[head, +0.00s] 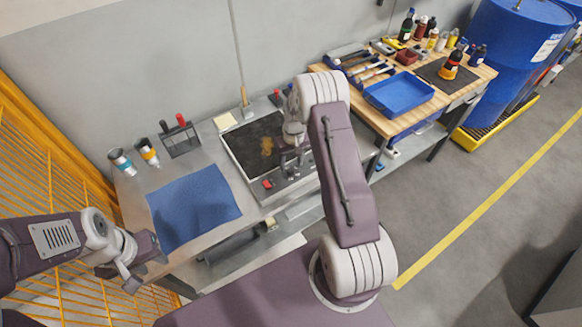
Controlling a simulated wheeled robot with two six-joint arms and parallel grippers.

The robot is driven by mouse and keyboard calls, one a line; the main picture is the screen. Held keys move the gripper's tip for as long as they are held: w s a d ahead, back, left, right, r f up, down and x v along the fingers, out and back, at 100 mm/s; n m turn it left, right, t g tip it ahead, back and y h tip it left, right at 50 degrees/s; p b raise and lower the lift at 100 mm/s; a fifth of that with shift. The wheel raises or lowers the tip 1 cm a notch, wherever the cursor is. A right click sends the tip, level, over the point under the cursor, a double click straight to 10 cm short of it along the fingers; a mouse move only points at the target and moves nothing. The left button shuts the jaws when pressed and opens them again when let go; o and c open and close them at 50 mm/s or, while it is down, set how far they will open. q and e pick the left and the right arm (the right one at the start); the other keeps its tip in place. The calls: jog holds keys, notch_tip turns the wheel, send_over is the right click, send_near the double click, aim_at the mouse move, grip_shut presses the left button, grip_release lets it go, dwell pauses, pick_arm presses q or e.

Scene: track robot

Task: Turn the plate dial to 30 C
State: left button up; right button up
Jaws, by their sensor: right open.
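The hot plate (244,150) has a dark, stained top in a pale metal frame and stands on the metal bench. Its front panel (280,188) carries a red switch (267,184). I cannot make out the dial or its setting; my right gripper and arm cover part of the panel. My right gripper (291,162) is open and points down over the front right part of the plate, close to the panel. I cannot tell whether it touches anything. My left gripper (133,278) is at the lower left, in front of the bench, away from the plate.
A blue mat (192,206) lies left of the plate. A wooden table (390,126) with a blue tray (399,108), tools and bottles stands right.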

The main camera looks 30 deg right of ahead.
aim_at(292, 169)
notch_tip(292, 169, up, 6)
jog(key=shift+d+r, duration=0.15)
jog(key=shift+r, duration=0.05)
dwell(0.3)
